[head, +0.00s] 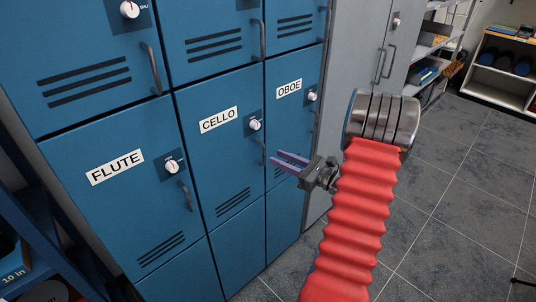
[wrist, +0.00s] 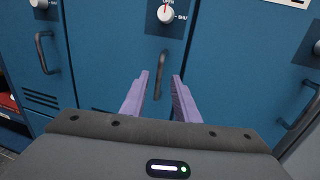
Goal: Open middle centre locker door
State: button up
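The middle centre locker door, labelled CELLO (head: 218,150), is blue and shut flush with its neighbours. Its dark bar handle (head: 263,152) stands upright near the right edge, below a white dial (head: 255,125). In the wrist view, a handle (wrist: 163,62) lies straight ahead, with a white dial (wrist: 166,13) above it; its red mark points up towards OPEN. My gripper (head: 276,158) has purple fingers and is just right of the CELLO handle. In the wrist view its fingers (wrist: 160,78) are apart, one on each side of the handle's line; contact cannot be told.
The FLUTE door (head: 117,200) is shut on the left and the OBOE door (head: 289,120) is shut on the right, partly behind my gripper. A grey cabinet (head: 345,50) stands beyond. Open tiled floor (head: 450,190) lies to the right, and a dark blue shelf (head: 35,220) at the left.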

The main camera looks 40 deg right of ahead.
jog(key=x, duration=0.5)
jog(key=shift+w, duration=0.3)
grip_shut()
dwell(0.5)
